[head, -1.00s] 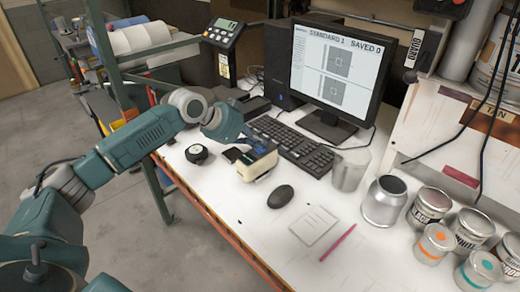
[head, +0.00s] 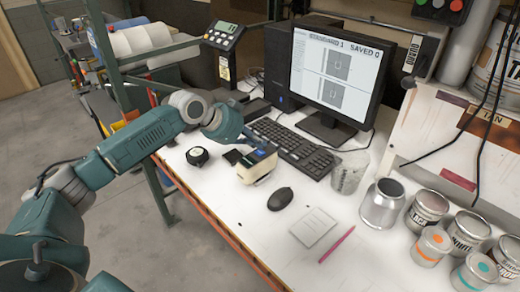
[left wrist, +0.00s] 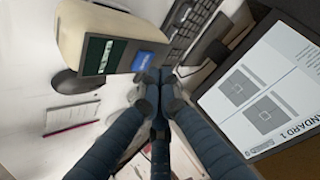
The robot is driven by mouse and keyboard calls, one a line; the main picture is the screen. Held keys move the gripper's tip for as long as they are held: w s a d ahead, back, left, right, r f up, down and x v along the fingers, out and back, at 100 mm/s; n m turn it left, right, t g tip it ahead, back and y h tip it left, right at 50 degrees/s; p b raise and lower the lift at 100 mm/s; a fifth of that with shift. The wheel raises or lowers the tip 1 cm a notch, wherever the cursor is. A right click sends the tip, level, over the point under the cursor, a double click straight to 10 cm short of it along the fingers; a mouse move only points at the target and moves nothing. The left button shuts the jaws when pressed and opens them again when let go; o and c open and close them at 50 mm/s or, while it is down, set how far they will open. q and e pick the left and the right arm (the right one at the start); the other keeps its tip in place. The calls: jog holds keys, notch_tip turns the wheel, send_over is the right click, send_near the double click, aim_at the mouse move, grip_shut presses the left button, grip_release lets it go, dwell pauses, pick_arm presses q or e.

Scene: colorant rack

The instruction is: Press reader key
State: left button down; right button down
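The reader (head: 254,173) is a small beige box on the white bench, in front of the keyboard. In the left wrist view it shows at the upper left (left wrist: 72,38), with a dark green display (left wrist: 97,55) and a blue key (left wrist: 150,62). My left gripper (head: 254,146) is over the reader's key end. In the left wrist view its fingertips (left wrist: 158,77) are together, empty, and overlap the lower edge of the blue key. I cannot tell whether they touch it. My right gripper is in neither view.
A keyboard (head: 291,148) and a monitor (head: 337,66) reading "STANDARD 1" and "SAVED 0" stand behind. A mouse (head: 280,199), a notepad (head: 314,228), a clear cup (head: 349,172) and a metal can (head: 381,205) lie to the right. A round black gauge (head: 197,156) sits left of the reader.

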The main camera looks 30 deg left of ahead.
aim_at(258, 153)
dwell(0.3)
pick_arm(q)
notch_tip(258, 153, up, 5)
jog(key=p, duration=0.4)
jog(key=shift+r+p, duration=0.1)
jog(key=shift+p, duration=0.3)
dwell(0.5)
